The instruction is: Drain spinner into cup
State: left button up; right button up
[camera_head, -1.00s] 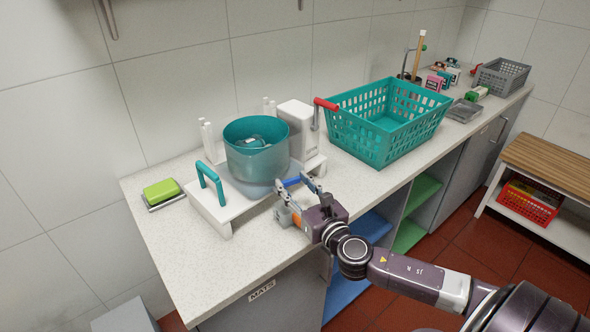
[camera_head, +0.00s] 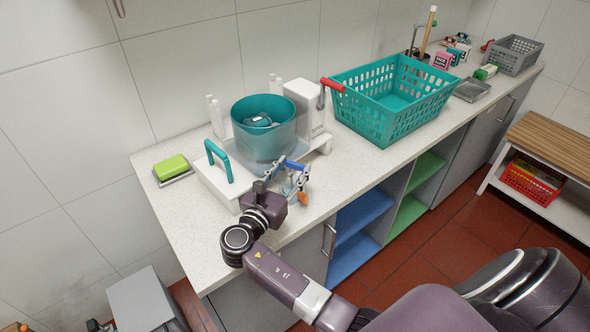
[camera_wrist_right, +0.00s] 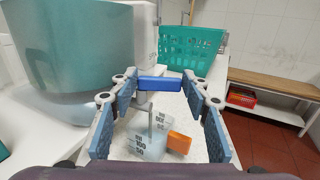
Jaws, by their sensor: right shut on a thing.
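The spinner has a teal bowl (camera_head: 262,136) on a white base (camera_head: 213,180) on the counter, with something dark teal inside the bowl. A blue handle (camera_wrist_right: 160,85) sits low at the spinner's front; it also shows in the head view (camera_head: 293,165). My right gripper (camera_head: 290,172) is shut on this blue handle, seen between its fingertips in the wrist view (camera_wrist_right: 160,88). A clear cup with printed marks (camera_wrist_right: 146,141) and an orange part (camera_wrist_right: 180,142) stands below the handle. My fingers partly hide the cup in the head view. My left gripper is out of view.
A teal basket (camera_head: 392,100) stands right of the spinner. A green sponge (camera_head: 171,167) on a small tray lies at the left. The spinner's teal handle (camera_head: 217,160) stands up at its left. Bare counter (camera_head: 190,240) lies front left.

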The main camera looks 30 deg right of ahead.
jog(key=shift+w+a+m+g+h+b, duration=0.1)
jog(key=shift+a+m+g+h+b, duration=0.2)
jog(key=shift+m+g, duration=0.4)
jog(key=shift+w+a+m+g+h+b, duration=0.1)
jog(key=shift+m+g+h+b, duration=0.3)
jog(key=shift+g, duration=0.5)
jog(key=shift+g, duration=0.3)
jog(key=o, duration=1.2)
jog(key=shift+d, duration=0.1)
jog(key=shift+c, duration=0.2)
jog(key=shift+s, duration=0.1)
